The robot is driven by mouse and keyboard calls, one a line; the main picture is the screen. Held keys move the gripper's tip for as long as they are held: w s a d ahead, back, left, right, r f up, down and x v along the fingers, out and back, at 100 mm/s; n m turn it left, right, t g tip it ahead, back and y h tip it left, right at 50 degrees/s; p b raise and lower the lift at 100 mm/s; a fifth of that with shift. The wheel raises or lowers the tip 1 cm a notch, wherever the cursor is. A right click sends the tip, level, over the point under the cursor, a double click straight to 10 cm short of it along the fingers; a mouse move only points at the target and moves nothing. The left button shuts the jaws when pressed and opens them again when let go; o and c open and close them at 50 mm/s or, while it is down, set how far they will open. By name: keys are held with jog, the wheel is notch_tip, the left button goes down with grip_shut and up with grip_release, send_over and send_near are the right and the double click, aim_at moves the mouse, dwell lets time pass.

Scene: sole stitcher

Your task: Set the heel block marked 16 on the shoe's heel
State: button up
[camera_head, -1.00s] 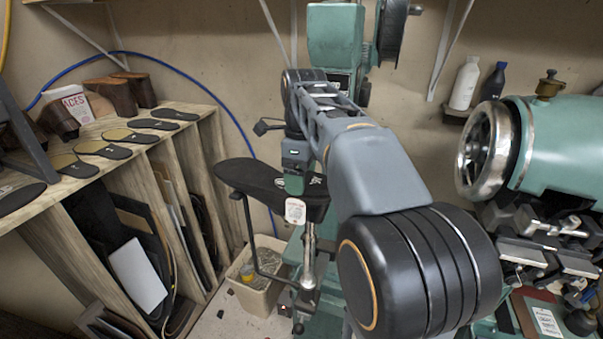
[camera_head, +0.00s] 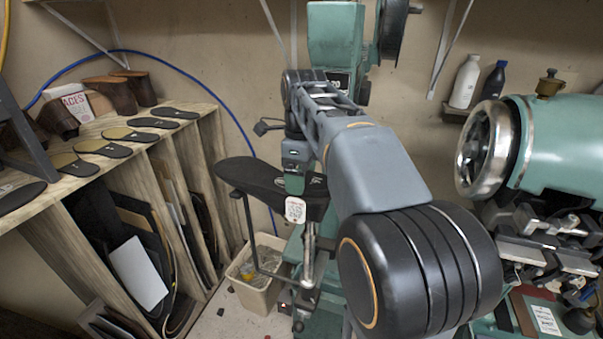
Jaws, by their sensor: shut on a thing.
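My gripper (camera_head: 294,186) is at the end of the grey arm, over the right end of the shoe. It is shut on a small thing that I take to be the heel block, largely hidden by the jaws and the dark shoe. I cannot read a 16 on it. I cannot tell whether it touches the heel. A white tag (camera_head: 295,210) shows just below the jaws.
A bin (camera_head: 258,296) is on the floor below the shoe. A green machine with a handwheel (camera_head: 483,150) is at the right. Bottles (camera_head: 466,82) stand on a shelf behind.

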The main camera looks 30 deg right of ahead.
dwell(0.3)
jog(key=o, duration=0.9)
notch_tip(320, 180, up, 14)
jog(key=p, duration=0.3)
jog(key=s+a+f+n+t, duration=0.1)
jog(key=s+a+f+n, duration=0.1)
jog(key=f+n, duration=0.6)
jog(key=s+a+f+n+t+b, duration=0.1)
jog(key=s+a+f+n+t, duration=0.1)
jog(key=s+f+n, duration=0.3)
jog(key=s+a+f+n+t+b, duration=0.1)
jog(key=s+a+f+n+t, duration=0.1)
jog(key=f+n, duration=1.1)
jog(key=shift+s+a+n, duration=0.6)
jog(key=shift+s+a, duration=0.1)
jog(key=shift+a, duration=0.35)
